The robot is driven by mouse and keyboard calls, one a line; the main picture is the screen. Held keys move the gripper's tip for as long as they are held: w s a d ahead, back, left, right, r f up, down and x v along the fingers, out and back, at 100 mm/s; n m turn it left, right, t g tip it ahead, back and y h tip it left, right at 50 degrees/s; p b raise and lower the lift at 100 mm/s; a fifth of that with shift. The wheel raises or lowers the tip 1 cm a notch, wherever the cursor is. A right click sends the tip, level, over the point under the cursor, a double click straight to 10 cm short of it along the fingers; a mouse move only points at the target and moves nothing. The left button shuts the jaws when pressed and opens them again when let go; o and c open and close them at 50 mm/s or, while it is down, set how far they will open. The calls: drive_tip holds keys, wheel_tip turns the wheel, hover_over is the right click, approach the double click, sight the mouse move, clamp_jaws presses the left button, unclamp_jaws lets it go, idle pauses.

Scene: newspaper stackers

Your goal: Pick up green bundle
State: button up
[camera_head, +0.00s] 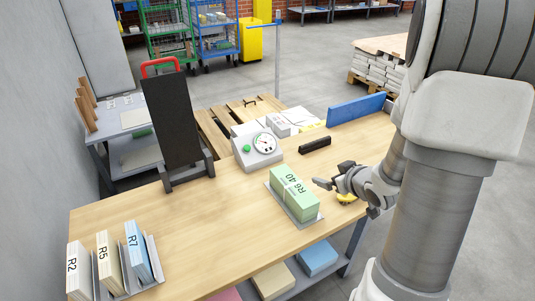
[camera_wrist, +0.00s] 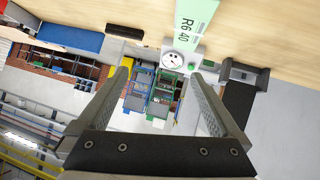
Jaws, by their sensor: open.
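The green bundle (camera_head: 292,192) is a light green block with a white band and the marking "R6 40". It lies on a grey metal tray (camera_head: 312,219) on the wooden table, right of the middle in the head view. It also shows at the top of the wrist view (camera_wrist: 192,20), partly cut off by the frame edge. My gripper (camera_head: 328,183) is just right of the bundle in the head view, apart from it. In the wrist view its two fingers (camera_wrist: 163,90) are spread wide with nothing between them.
A dial scale (camera_head: 257,147) stands behind the bundle. A black holder (camera_head: 173,120) with a red handle is at the back left. Bundles R2, R5 and R7 (camera_head: 118,264) stand in racks at front left. A black bar (camera_head: 314,145) lies behind. Bare tabletop (camera_head: 205,225) lies left of the bundle.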

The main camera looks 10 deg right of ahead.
wheel_tip(320, 180, down, 7)
drive_tip(key=s+y+b, duration=0.2)
drive_tip(key=t+y+b, duration=0.1)
drive_tip(key=b, duration=0.3)
approach(294, 184)
drive_tip(key=x, duration=0.4)
drive_tip(key=shift+s+f, duration=0.15)
drive_tip(key=shift+f, duration=0.3)
drive_tip(key=shift+r+b+x, duration=0.15)
drive_tip(key=shift+b+x, duration=0.3)
drive_tip(key=shift+x, duration=1.05)
drive_tip(key=shift+r+b+x, duration=0.1)
drive_tip(key=shift+b+x, duration=0.3)
drive_tip(key=shift+x, duration=1.15)
drive_tip(key=shift+a, duration=0.1)
clamp_jaws()
drive_tip(key=shift+r, duration=0.2)
